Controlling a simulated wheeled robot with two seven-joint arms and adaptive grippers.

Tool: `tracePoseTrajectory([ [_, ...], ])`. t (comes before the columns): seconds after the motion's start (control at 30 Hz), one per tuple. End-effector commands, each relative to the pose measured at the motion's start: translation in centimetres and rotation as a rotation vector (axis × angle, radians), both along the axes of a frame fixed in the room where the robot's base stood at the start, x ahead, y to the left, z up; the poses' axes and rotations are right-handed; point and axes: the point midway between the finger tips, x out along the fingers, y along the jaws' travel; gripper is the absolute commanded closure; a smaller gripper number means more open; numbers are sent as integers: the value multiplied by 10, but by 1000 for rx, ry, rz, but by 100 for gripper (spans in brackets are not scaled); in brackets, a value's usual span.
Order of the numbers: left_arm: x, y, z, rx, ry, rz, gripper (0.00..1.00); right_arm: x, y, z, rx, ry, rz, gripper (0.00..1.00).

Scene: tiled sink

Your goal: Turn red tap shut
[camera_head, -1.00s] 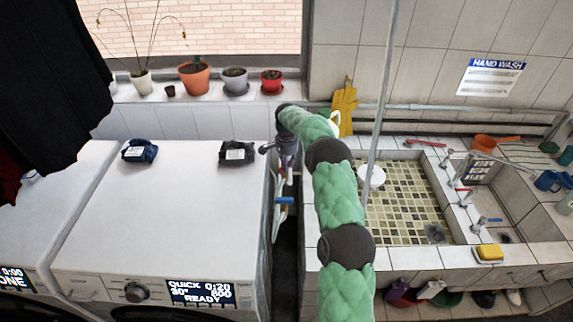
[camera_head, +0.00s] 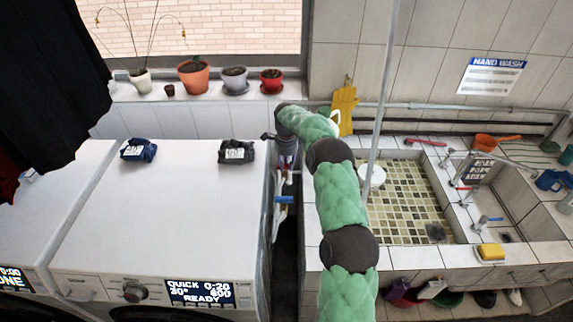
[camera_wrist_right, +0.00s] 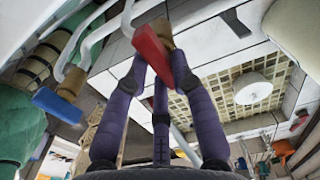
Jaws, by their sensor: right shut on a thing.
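The red tap handle (camera_wrist_right: 152,52) shows in the right wrist view as a red lever on a brass tap body, near the pale pipes. My right gripper (camera_wrist_right: 160,72) has its purple fingers closed around the red handle. In the head view, my right gripper (camera_head: 287,150) is in the gap between the white washing machine and the sink. My left gripper is not in view.
The washing machine (camera_head: 165,215) stands left of the gap, with two dark packets on top. The tiled sink (camera_head: 408,259) is to the right, with a white round object (camera_head: 372,176) and a thin vertical pole (camera_head: 382,110). A yellow glove (camera_head: 344,108) hangs on the wall behind.

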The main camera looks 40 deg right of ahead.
Motion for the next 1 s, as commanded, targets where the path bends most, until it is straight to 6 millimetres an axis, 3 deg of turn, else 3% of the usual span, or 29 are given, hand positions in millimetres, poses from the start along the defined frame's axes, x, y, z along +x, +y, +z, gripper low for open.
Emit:
tracePoseTrajectory([
  [0.73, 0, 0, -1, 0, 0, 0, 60, 0, 1, 0, 1, -1, -92, 100],
  [0.77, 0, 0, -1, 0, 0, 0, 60, 0, 1, 0, 1, -1, -92, 72],
  [0.83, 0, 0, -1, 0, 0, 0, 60, 0, 1, 0, 1, -1, -91, 53],
  [1.0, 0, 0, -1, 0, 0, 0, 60, 0, 1, 0, 1, -1, -91, 51],
])
